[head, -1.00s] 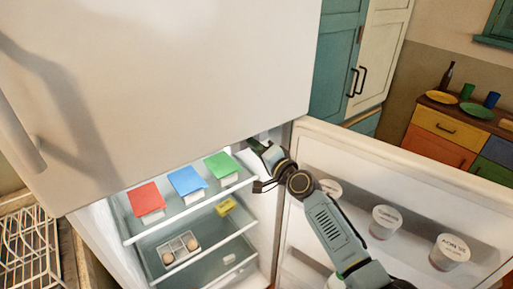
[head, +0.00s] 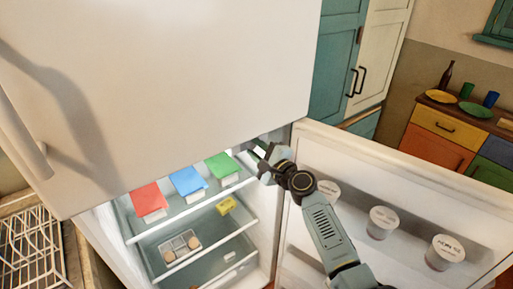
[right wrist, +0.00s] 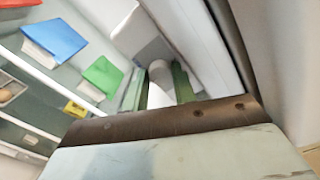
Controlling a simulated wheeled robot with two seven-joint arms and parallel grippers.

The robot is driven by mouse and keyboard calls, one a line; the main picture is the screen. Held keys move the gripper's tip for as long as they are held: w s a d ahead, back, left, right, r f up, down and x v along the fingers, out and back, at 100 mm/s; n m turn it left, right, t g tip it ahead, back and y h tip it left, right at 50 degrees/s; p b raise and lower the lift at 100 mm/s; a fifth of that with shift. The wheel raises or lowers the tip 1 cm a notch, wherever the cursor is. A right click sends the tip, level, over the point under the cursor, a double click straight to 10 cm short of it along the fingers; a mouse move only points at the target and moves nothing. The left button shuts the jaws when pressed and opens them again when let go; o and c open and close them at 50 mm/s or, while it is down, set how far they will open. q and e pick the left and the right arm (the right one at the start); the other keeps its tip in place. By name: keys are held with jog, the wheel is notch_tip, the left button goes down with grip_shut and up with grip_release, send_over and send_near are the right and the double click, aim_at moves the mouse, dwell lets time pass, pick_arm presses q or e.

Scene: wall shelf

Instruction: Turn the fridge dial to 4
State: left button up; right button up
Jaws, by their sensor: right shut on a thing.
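The fridge dial (right wrist: 158,75) is a pale round knob on a light grey housing (right wrist: 152,48) inside the open fridge, seen in the right wrist view. My right gripper (right wrist: 160,88) has its two green-padded fingers on either side of the dial and is shut on it. In the head view my right gripper (head: 262,152) reaches in at the upper right of the fridge interior, under the upper door's edge. There the dial is mostly hidden, and I cannot read any number on it. My left gripper is not in view.
The open fridge door (head: 400,165) with several tubs stands right of my right arm. Red (head: 148,199), blue (head: 187,181) and green (head: 222,166) boxes sit on the upper glass shelf, left of the gripper. An egg tray (head: 180,246) and a yellow box (head: 226,205) sit lower.

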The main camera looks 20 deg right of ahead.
jog(key=shift+m, duration=0.5)
jog(key=o, duration=1)
